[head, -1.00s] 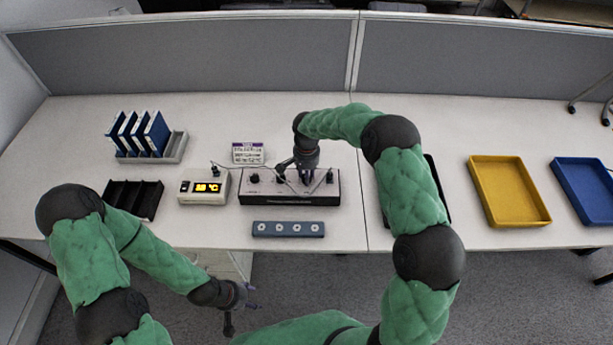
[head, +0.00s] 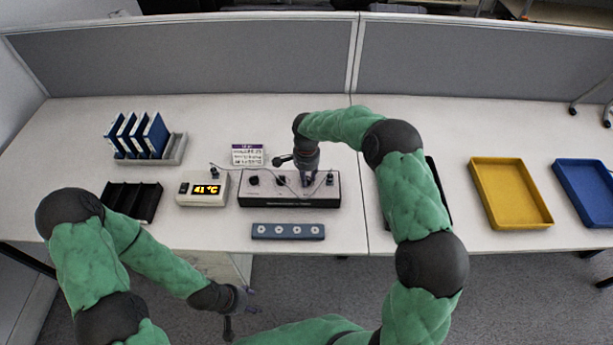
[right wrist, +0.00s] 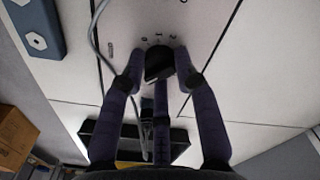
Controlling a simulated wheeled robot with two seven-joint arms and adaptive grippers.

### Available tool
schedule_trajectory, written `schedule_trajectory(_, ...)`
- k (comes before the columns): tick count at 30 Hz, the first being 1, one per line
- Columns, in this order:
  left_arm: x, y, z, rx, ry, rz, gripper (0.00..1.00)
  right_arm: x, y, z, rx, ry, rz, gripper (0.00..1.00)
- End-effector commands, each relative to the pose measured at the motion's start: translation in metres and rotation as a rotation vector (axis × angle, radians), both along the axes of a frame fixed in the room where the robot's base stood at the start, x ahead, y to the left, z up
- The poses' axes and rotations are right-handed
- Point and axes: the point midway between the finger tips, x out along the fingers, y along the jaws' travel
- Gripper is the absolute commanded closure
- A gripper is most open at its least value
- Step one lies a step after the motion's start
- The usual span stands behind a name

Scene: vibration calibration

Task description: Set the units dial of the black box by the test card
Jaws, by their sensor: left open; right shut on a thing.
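The black box (head: 290,201) has a light top with several dark knobs and stands mid-table. The test card (head: 248,154), white with a purple band, lies behind it; its print is too small to read. My right gripper (head: 309,192) is over the right part of the box, pointing down. My left gripper (head: 241,312) is open and empty, in front of the table edge.
A blue-grey strip (head: 288,231) lies in front. Blue folders (head: 137,134), a black tray (head: 133,199) and yellow (head: 487,200) and blue (head: 575,190) trays stand around.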

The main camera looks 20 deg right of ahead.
Motion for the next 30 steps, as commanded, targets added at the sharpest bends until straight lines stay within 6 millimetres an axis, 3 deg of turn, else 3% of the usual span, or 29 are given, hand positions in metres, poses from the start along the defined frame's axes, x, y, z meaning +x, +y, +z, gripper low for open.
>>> schedule_trajectory(4,0.000,0.000,0.000,0.000,0.000,0.000,0.44,0.000,0.000,0.000,0.001,0.000,-0.001,1.00)
schedule_trajectory(5,0.000,0.000,0.000,0.000,0.000,0.000,0.44,0.000,0.000,0.000,0.001,0.000,-0.001,0.60)
schedule_trajectory(6,0.000,0.000,0.000,0.000,0.000,0.000,0.44,0.000,0.000,0.000,0.001,0.000,-0.001,0.49)
schedule_trajectory(7,0.000,0.000,0.000,0.000,0.000,0.000,0.44,0.000,0.000,0.000,0.001,0.000,0.000,0.44)
schedule_trajectory(20,0.000,0.000,0.000,0.000,0.000,0.000,0.44,0.001,0.000,0.007,0.000,-0.002,0.000,0.44)
schedule_trajectory(30,0.000,0.000,0.000,0.000,0.000,0.000,0.44,0.001,0.000,0.067,0.001,-0.004,0.001,0.44)
